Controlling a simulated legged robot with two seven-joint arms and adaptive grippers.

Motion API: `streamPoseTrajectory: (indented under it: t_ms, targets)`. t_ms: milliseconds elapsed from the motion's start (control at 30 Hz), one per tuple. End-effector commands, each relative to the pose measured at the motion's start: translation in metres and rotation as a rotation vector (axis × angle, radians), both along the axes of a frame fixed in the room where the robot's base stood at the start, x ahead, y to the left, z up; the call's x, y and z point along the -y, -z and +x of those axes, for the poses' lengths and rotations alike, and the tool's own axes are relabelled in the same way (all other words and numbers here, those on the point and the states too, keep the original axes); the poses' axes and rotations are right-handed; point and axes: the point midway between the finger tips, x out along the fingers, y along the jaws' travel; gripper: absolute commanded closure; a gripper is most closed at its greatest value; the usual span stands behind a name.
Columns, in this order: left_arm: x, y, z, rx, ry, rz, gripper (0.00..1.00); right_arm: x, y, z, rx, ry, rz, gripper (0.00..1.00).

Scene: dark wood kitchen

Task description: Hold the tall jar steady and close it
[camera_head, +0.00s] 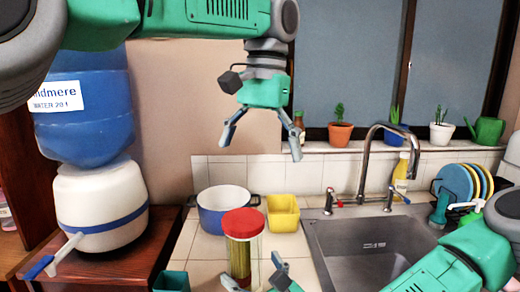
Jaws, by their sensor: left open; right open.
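The tall jar (241,258) stands upright on the tiled counter, with clear sides and yellowish contents. A red lid (243,222) sits on its top; I cannot tell whether it is fully closed. My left gripper (261,147) hangs above the jar, fingers pointing down, open and empty, well clear of the lid. My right gripper (254,277) is low at the bottom edge, in front of the jar's lower part. It is open and partly cut off by the frame. I cannot tell whether its fingers touch the jar.
A blue pot (211,220) and a yellow square container (283,215) stand behind the jar. The sink (370,245) with its tap (366,150) is to the right. A water dispenser (100,210) stands on a wooden stand at left. A green container (171,281) is at the bottom left.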

Motion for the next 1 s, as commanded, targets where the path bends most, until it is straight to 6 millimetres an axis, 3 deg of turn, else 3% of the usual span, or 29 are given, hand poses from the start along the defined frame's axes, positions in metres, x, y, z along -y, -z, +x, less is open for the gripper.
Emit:
streamPoseTrajectory:
  t_ms: [300, 500, 700, 1000]
  targets:
    - [0.001, 0.000, 0.000, 0.000, 0.000, 0.000, 0.00, 0.033, 0.002, -0.057, -0.005, -0.002, 0.001, 0.17]
    - [0.000, 0.000, 0.000, 0.000, 0.000, 0.000, 0.00, 0.049, 0.001, -0.084, -0.003, -0.001, 0.001, 0.17]
    - [-0.001, 0.000, 0.001, 0.000, 0.000, -0.001, 0.00, 0.055, 0.001, -0.094, -0.003, -0.001, 0.001, 0.17]
    - [-0.001, 0.000, 0.000, 0.000, 0.000, -0.001, 0.00, 0.055, 0.001, -0.094, -0.001, -0.001, 0.000, 0.17]
